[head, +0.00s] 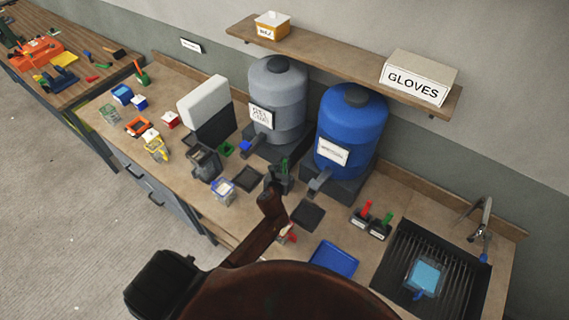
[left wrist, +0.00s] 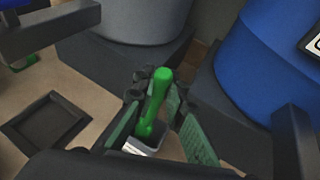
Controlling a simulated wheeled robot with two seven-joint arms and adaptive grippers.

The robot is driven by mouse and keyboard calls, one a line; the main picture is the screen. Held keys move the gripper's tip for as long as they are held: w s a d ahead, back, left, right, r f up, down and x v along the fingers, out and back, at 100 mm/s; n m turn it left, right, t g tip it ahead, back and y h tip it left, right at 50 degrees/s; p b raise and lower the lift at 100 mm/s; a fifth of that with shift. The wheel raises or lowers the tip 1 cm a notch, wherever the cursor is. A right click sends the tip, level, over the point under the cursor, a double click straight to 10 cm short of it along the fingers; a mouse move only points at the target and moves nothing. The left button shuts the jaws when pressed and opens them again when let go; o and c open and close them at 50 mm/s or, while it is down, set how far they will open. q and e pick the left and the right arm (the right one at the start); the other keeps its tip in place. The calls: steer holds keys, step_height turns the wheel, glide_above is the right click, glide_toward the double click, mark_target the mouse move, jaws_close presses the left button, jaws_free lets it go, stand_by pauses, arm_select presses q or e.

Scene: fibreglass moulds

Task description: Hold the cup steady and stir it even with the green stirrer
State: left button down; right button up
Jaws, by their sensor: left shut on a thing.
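My left gripper (head: 277,184) is above the bench in front of the dispensers. In the left wrist view, its fingers (left wrist: 158,112) are shut on a green stirrer (left wrist: 156,100). The stirrer's green end also shows in the head view (head: 284,164). A pale block-like piece (left wrist: 141,147) shows at its lower end; I cannot tell what it is. A small clear cup (head: 222,189) with a white and blue marking stands on the bench left of the gripper, apart from it.
A grey drum (head: 277,95) and a blue drum (head: 350,125) stand behind the gripper. A holder (head: 371,225) with red and green handles, a blue tray (head: 333,259) and a sink (head: 398,262) lie to the right. Dark pads (head: 308,216) lie nearby. My arm hides the near bench.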

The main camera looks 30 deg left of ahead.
mark_target(285, 160)
arm_select(q)
steer(key=shift+r+p, duration=1.9)
steer(key=shift+r, duration=0.1)
steer(key=shift+r+p, duration=0.4)
steer(key=shift+r, duration=2.1)
